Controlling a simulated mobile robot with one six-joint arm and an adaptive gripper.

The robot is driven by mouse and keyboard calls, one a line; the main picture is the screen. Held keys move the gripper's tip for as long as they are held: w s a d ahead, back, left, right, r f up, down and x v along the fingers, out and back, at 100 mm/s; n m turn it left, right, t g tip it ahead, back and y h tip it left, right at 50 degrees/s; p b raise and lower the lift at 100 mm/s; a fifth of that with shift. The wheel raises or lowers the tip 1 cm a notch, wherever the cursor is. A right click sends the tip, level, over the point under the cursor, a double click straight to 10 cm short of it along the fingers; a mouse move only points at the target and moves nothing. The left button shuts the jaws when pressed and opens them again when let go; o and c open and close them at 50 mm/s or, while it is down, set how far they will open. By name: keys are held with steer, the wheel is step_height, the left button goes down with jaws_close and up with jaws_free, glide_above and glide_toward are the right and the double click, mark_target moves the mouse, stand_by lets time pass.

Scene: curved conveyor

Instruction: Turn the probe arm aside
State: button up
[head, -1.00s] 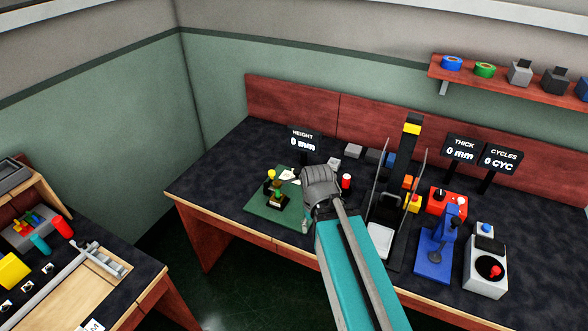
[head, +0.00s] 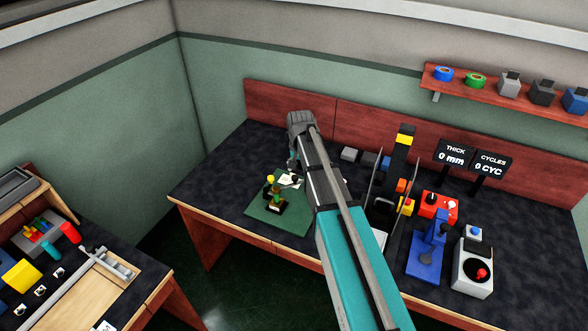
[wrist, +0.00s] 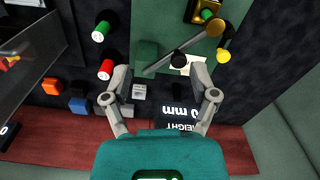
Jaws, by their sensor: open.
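The probe arm (wrist: 180,50) shows in the wrist view as a thin grey bar slanting over the green plate (wrist: 180,12), with a black knob near its middle. A yellow ball knob (wrist: 223,56) stands near its right end. In the head view the yellow knob (head: 270,179) is above the green plate (head: 262,220), beside a small dark-based stand (head: 273,202). My gripper (wrist: 160,72) is open and empty, its fingers spread on either side of the bar's lower part, apart from the knob. In the head view my gripper (head: 293,165) is over the plate's back edge.
The height display (wrist: 185,118) lies near my right finger in the wrist view. In the head view the blue press (head: 430,255) and red box (head: 437,206) stand to the right.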

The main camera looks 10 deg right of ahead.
step_height(320, 180, up, 3)
steer(key=m+p, duration=0.2)
glide_above(295, 176)
steer(key=shift+s+f, duration=0.1)
steer(key=shift+f, duration=0.05)
steer(key=shift+f+b, duration=0.15)
steer(key=shift+b, duration=0.15)
step_height(295, 176, down, 13)
steer(key=b, duration=1.3)
steer(key=shift+f, duration=0.2)
steer(key=shift+c, duration=0.3)
jaws_close()
